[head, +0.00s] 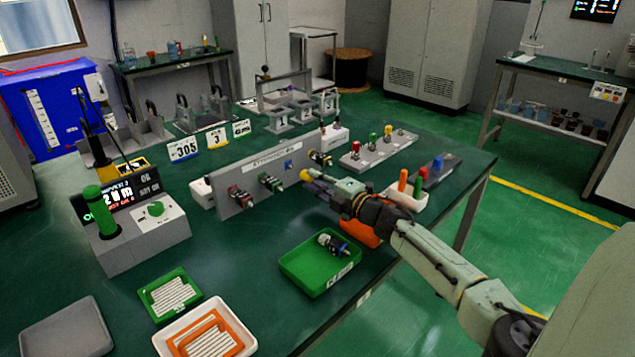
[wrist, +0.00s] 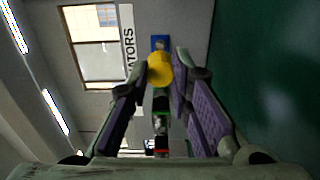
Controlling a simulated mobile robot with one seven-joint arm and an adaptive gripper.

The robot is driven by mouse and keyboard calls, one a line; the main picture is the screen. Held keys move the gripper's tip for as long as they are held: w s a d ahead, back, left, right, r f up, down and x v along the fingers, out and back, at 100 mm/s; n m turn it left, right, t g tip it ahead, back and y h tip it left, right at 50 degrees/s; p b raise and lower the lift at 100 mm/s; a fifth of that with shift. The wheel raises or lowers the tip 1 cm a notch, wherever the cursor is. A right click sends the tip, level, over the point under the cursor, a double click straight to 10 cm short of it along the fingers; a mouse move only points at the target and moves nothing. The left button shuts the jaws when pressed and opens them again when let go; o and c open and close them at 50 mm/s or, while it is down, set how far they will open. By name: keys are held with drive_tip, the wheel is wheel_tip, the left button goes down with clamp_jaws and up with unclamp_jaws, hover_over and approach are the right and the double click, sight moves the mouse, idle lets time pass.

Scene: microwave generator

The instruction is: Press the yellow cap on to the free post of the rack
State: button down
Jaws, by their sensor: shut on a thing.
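My gripper (head: 311,180) is shut on the yellow cap (head: 305,174), which sticks out beyond the fingertips. In the wrist view the cap (wrist: 160,68) shows between the purple-padded fingers (wrist: 158,85). The gripper is in front of the grey upright panel (head: 245,200) lettered as attenuators, near its right end. A small blue square (head: 288,165) on the panel lies just beyond the cap; it also shows in the wrist view (wrist: 160,43). A low rack (head: 365,160) with coloured caps on posts stands behind my gripper.
Red (head: 240,197) and green (head: 271,184) fittings stick out of the panel. A green tray (head: 300,283) holding a fitting lies in front. A white bin (head: 405,200) with coloured cylinders and a grey block (head: 440,172) with coloured tops are on the right.

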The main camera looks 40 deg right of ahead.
drive_tip(key=shift+w+a+b, duration=0.2)
drive_tip(key=shift+w+b, duration=0.45)
drive_tip(key=shift+w, duration=1.95)
drive_tip(key=shift+d+p, duration=0.1)
drive_tip(key=shift+p, duration=0.2)
drive_tip(key=shift+w, duration=0.45)
idle(0.4)
drive_tip(key=c, duration=1.4)
unclamp_jaws()
drive_tip(key=shift+o, duration=0.2)
